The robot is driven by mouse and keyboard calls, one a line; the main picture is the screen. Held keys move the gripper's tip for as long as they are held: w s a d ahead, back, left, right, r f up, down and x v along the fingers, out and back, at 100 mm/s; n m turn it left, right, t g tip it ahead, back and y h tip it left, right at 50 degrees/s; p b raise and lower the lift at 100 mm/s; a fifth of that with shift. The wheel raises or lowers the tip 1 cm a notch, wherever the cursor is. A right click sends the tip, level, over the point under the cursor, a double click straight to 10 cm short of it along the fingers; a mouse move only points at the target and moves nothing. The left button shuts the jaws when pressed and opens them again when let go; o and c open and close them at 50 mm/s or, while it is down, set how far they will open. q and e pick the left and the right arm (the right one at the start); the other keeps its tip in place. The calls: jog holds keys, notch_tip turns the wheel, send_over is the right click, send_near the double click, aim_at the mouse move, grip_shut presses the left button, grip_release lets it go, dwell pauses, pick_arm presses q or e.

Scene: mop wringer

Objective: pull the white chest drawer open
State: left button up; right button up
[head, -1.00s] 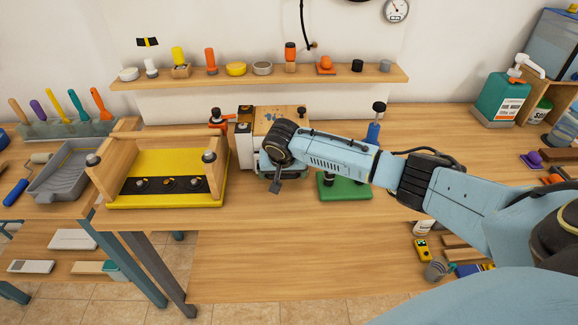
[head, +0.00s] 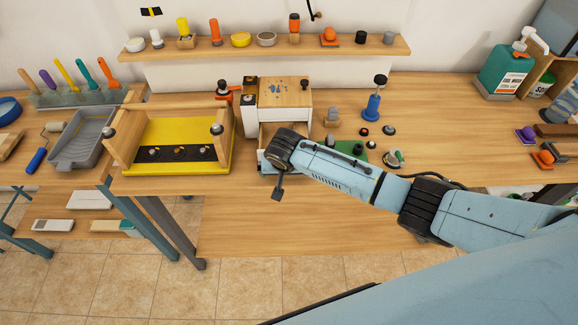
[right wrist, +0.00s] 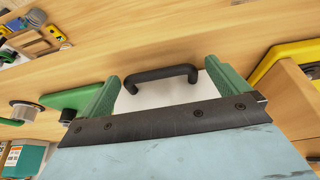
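The white chest (head: 297,116) with a wooden top stands on the bench, left of centre in the head view. Its drawer (head: 264,134) appears to stand partly out, with a wood-coloured inside showing below the chest body. My right gripper, at the end of the blue arm, covers the drawer's front in the head view. In the right wrist view the black handle (right wrist: 163,75) lies between the two green fingers of my right gripper (right wrist: 163,80). The fingers are apart, with gaps to both handle ends. My left gripper is out of view.
A yellow wringer tray (head: 180,133) in a wooden frame stands close left of the chest. A blue-handled stamp (head: 373,104), a green plate (head: 350,153) and small knobs lie to the right. A shelf (head: 270,50) runs behind. Bare bench lies in front.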

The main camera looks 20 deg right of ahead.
jog(key=shift+s+r, duration=0.1)
jog(key=shift+r, duration=0.45)
jog(key=p+v, duration=0.1)
jog(key=v, duration=1.1)
jog(key=shift+s, duration=0.15)
jog(key=s+d+f+n+g+y+b, duration=0.1)
jog(key=s+f+b, duration=0.1)
jog(key=f, duration=0.9)
jog(key=s+d+f+b, duration=0.1)
jog(key=d+f+b, duration=0.15)
jog(key=f, duration=0.85)
jog(key=s+d+f+n+b, duration=0.1)
jog(key=s+f+b, duration=0.1)
jog(key=s+f, duration=0.45)
jog(key=s+d+f+n+b, duration=0.1)
jog(key=s+d+f, duration=0.15)
jog(key=f, duration=0.65)
jog(key=s+d+f+n+b, duration=0.1)
jog(key=s+f, duration=0.5)
jog(key=s, duration=0.4)
jog(key=s+d+f+n+g+b, duration=0.1)
jog(key=s+f+b, duration=0.1)
jog(key=s+f, duration=0.4)
jog(key=s+d+f+n+g+b, duration=0.1)
jog(key=s+f, duration=0.5)
jog(key=s, duration=0.9)
jog(key=shift+s+f+b, duration=0.25)
jog(key=shift+b, duration=0.4)
